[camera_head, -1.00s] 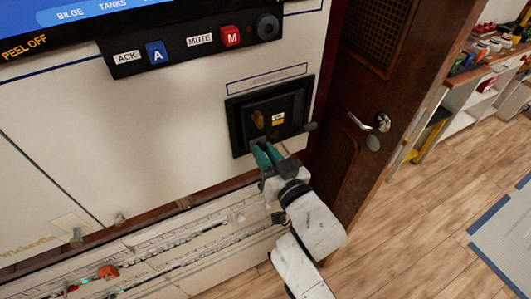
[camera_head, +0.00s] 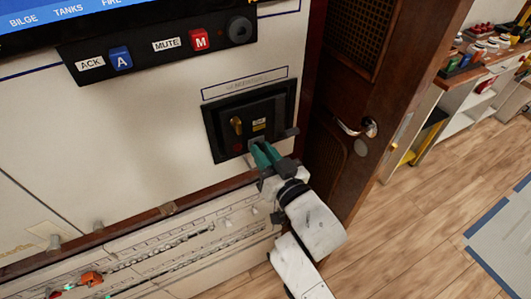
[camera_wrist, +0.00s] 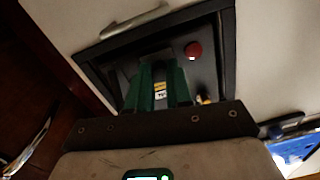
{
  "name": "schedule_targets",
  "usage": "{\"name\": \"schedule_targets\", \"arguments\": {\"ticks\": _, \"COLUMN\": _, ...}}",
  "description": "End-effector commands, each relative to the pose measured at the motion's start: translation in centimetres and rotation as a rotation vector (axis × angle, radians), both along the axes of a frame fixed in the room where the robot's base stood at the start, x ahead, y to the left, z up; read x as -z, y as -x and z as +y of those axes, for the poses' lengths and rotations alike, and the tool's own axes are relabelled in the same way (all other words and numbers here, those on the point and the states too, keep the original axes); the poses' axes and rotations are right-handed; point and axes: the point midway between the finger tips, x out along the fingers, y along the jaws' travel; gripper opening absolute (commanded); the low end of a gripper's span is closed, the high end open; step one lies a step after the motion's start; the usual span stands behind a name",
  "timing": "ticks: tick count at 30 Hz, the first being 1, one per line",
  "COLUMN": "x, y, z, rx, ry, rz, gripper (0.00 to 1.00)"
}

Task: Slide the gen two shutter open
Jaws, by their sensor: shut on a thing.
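The black framed panel (camera_head: 208,135) is set in the cream wall, under a label strip too blurred to read. It also shows in the wrist view (camera_wrist: 92,68). My gripper (camera_head: 262,152), with green fingers, is at the panel's lower right part. It is shut on the gen two shutter, whose gripped part is mostly hidden by the fingers. In the wrist view the fingers (camera_wrist: 162,85) reach into the frame. A red round button (camera_wrist: 193,50) is uncovered beside them. A brass switch (camera_head: 236,125) and a yellow label (camera_head: 259,124) sit higher on the panel.
A wooden door (camera_head: 345,130) with a metal handle stands to the right. An alarm strip (camera_head: 160,45) is above. A breaker row (camera_head: 170,255) runs below left.

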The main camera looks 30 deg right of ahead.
Motion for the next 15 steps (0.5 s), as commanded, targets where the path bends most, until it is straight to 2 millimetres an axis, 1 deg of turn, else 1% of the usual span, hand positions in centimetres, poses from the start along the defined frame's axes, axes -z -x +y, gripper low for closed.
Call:
{"name": "schedule_targets", "arguments": {"ticks": 1, "x": 0.03, "y": 0.01, "z": -0.41, "rx": 0.009, "ry": 0.001, "rz": 0.002, "gripper": 0.0}}
{"name": "schedule_targets", "arguments": {"ticks": 6, "x": 0.04, "y": 0.0, "z": -0.48, "rx": 0.01, "ry": 0.002, "rz": 0.002, "gripper": 0.0}}
{"name": "schedule_targets", "arguments": {"ticks": 7, "x": 0.03, "y": 0.0, "z": -0.48, "rx": 0.01, "ry": 0.002, "rz": 0.002, "gripper": 0.22}}
{"name": "schedule_targets", "arguments": {"ticks": 15, "x": 0.01, "y": -0.01, "z": -0.43, "rx": 0.009, "ry": 0.001, "rz": 0.001, "gripper": 0.46}}
